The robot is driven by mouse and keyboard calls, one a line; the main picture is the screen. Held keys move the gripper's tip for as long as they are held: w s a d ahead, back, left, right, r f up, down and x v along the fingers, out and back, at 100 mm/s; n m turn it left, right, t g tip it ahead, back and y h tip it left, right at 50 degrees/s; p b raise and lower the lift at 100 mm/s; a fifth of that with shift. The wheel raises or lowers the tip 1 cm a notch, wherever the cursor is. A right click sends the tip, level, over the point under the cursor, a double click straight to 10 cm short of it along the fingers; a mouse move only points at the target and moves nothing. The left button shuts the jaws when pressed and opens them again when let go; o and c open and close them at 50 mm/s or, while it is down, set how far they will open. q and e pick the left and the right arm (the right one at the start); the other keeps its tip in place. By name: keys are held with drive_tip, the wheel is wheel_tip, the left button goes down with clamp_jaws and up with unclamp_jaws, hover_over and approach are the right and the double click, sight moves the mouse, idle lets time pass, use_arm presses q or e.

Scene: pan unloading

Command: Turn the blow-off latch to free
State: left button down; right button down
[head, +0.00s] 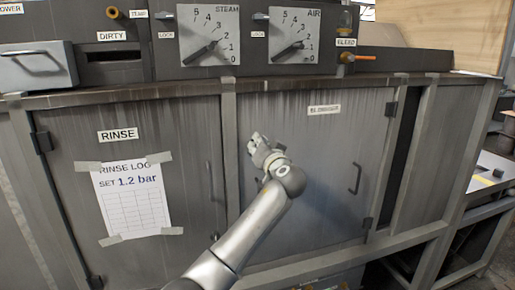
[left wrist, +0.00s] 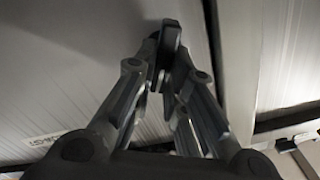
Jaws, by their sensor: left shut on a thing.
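My left gripper (head: 254,142) reaches up to the left edge of the right-hand cabinet door (head: 325,190). In the left wrist view the fingers of this gripper (left wrist: 168,65) come together on a small dark piece, which I take to be the latch (left wrist: 171,36). The gripper covers most of the latch in the head view, so I cannot tell which way it is turned. The door looks shut. My right gripper is not in view.
The left door (head: 190,140) carries a RINSE label and a taped rinse log (head: 130,200). Above are the STEAM dial (head: 208,35) and AIR dial (head: 293,35). A door handle (head: 355,178) sticks out right of my gripper. An orange-handled valve (head: 362,57) is at upper right.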

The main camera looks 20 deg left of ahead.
use_arm(q)
drive_tip(key=shift+w+d+f+m+p, duration=0.15)
drive_tip(key=shift+m+p, duration=0.3)
drive_tip(key=shift+m, duration=1.55)
drive_tip(key=shift+d+f+m+p, duration=0.1)
drive_tip(key=shift+f+m+p, duration=0.3)
drive_tip(key=shift+m, duration=1.6)
drive_tip(key=shift+w+d+f+m+p, duration=0.1)
drive_tip(key=shift+m+p, duration=0.45)
drive_tip(key=shift+m, duration=1.45)
drive_tip(key=shift+f, duration=0.1)
drive_tip(key=c, duration=1.5)
unclamp_jaws()
drive_tip(key=shift+s, duration=0.1)
drive_tip(key=v, duration=1.2)
